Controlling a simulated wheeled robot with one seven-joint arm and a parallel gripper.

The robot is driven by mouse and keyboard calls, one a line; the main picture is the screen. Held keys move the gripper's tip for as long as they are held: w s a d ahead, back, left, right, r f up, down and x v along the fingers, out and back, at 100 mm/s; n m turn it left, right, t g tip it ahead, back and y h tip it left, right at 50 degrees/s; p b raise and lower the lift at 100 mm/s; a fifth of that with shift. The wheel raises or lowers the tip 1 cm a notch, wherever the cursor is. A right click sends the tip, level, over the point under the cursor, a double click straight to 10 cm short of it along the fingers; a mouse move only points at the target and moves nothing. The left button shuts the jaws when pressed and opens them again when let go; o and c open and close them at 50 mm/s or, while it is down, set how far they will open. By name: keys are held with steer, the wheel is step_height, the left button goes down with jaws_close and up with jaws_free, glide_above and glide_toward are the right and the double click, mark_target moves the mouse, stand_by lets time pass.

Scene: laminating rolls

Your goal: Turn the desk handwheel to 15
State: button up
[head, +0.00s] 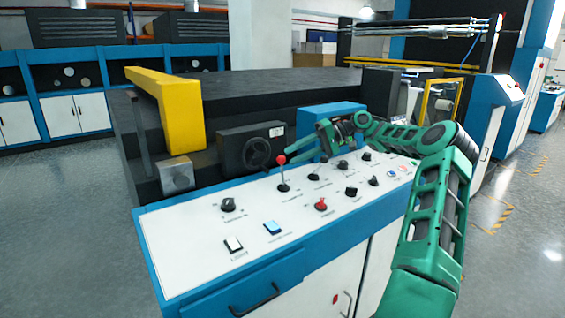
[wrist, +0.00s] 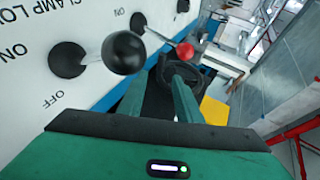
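The desk handwheel (head: 256,153) is a black wheel on the front of a dark box at the back edge of the control desk. It also shows in the wrist view as a dark round shape (wrist: 180,70) beyond the fingers. A small white plate (head: 277,131) sits on the box above right of it; its marks are too small to read. My gripper (head: 309,144), with green fingers, is to the right of the wheel in the head view, pointing toward it. In the wrist view the fingers (wrist: 160,93) are apart with nothing between them. The wheel's setting cannot be read.
A red-knobbed lever (head: 282,160) rises from the desk close to the handwheel. A black ball-knobbed lever (wrist: 123,52) stands close beside the fingers. Several black switches and a red one (head: 321,204) cover the white desk top (head: 180,250). A yellow bar (head: 178,105) is at left.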

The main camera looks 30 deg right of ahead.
steer(key=shift+s+d+r, duration=0.25)
steer(key=shift+d, duration=0.35)
